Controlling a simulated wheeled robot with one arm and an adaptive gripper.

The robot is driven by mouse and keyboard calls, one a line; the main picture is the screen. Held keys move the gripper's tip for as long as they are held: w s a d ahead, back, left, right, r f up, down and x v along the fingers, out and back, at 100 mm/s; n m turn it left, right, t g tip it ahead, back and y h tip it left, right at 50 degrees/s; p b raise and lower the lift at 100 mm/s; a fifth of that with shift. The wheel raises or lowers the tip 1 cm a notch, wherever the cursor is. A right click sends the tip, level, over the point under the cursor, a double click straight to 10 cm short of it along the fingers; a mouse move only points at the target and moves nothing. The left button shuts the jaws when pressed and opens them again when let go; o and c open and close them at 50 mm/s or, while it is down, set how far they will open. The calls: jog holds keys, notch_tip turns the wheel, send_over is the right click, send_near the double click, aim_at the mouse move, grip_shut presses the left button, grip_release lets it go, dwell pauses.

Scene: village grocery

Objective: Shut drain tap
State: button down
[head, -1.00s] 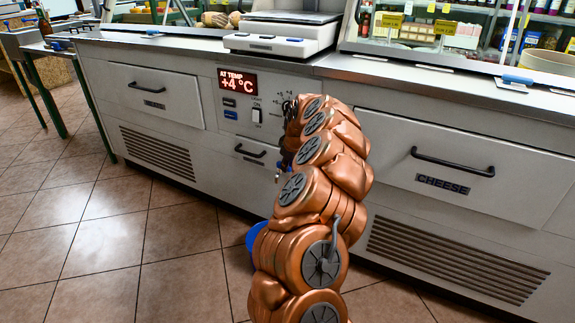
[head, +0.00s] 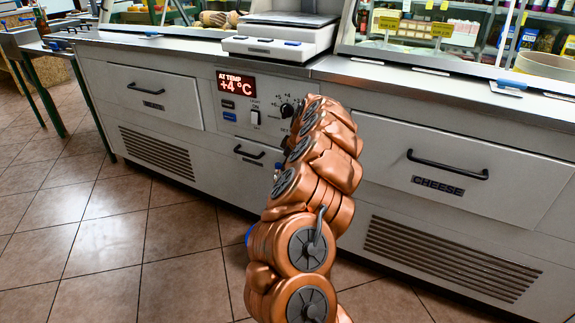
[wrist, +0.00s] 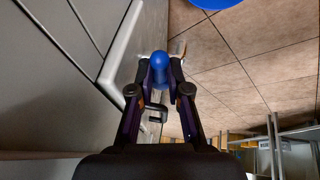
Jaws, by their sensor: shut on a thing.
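My gripper (wrist: 159,82) is in the wrist view, its two dark fingers shut on a rounded blue knob, which looks like the drain tap's handle (wrist: 161,65). A pale metal piece shows just beyond the fingertips at the right. The tap's body and its outlet are mostly hidden by the gripper, so I cannot tell how far the handle is turned. In the head view my copper-coloured arm covers the gripper and most of the tap area on the counter front.
A blue bucket (wrist: 214,3) stands on the tiled floor, mostly hidden behind my arm in the head view. The counter front has a temperature display (head: 237,85), a switch (head: 255,118), a dial (head: 287,110) and a cheese drawer (head: 450,180). Open floor lies at left.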

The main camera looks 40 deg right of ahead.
jog(key=c, duration=1.1)
grip_release()
jog(key=shift+c, duration=0.2)
jog(key=shift+a+m, duration=0.15)
jog(key=shift+m, duration=0.25)
jog(key=s+a+r+m+h, duration=0.1)
jog(key=s+a+r+m, duration=0.15)
jog(key=r, duration=0.55)
jog(key=a+r+n+y+p, duration=0.2)
jog(key=a+r+p, duration=0.7)
jog(key=a+r, duration=0.5)
jog(key=shift+w+a+r+g, duration=0.15)
jog(key=shift+a+r+g, duration=0.15)
jog(key=shift+a, duration=1.95)
jog(key=shift+r, duration=0.1)
